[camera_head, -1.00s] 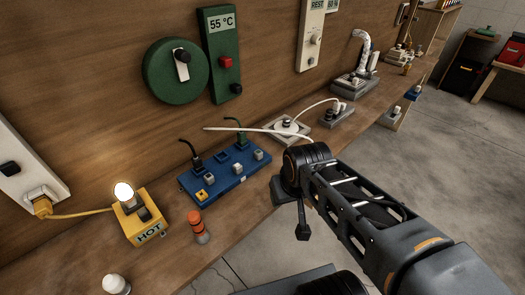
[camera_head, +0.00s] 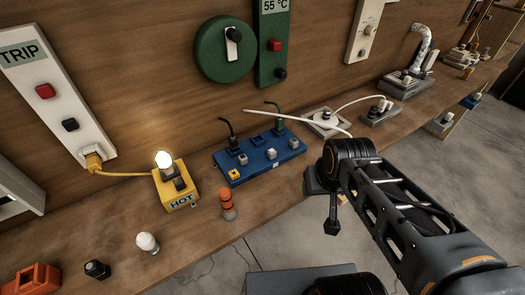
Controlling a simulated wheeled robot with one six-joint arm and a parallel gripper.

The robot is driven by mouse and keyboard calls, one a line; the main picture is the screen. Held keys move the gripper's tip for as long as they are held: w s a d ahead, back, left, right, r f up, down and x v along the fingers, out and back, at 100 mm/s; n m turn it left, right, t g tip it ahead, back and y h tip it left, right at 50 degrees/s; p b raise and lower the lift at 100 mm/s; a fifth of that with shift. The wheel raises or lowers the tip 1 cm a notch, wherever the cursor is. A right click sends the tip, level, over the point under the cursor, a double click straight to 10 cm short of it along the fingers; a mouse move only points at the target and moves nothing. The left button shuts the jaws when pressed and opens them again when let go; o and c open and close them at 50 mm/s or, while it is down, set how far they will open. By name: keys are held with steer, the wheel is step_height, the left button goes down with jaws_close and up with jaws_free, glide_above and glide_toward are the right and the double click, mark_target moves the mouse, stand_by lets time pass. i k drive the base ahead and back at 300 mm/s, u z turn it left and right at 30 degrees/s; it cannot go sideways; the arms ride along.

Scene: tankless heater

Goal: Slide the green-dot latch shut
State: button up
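I cannot make out a latch with a green dot in this view. The green items that show are a round green dial (camera_head: 208,62) with a dark knob on a white bar, and a green panel (camera_head: 271,62) marked 55 °C with a red and a black button. Both are on the wooden wall. My arm reaches in from the lower right, and its dark joint is over the front edge of the bench. I cannot identify my gripper's fingers in the view.
The wooden bench (camera_head: 120,225) holds a yellow HOT box (camera_head: 181,203) with a lit bulb, a blue socket strip (camera_head: 262,170), an orange-and-grey peg (camera_head: 227,199) and a white bulb (camera_head: 147,243). A white TRIP panel (camera_head: 88,132) is on the wall. Grey floor lies beyond the bench.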

mark_target(294, 143)
steer(key=u, duration=0.5)
steer(key=k, duration=1.2)
steer(key=z, duration=0.5)
steer(key=i, duration=1.65)
steer(key=u, duration=0.7)
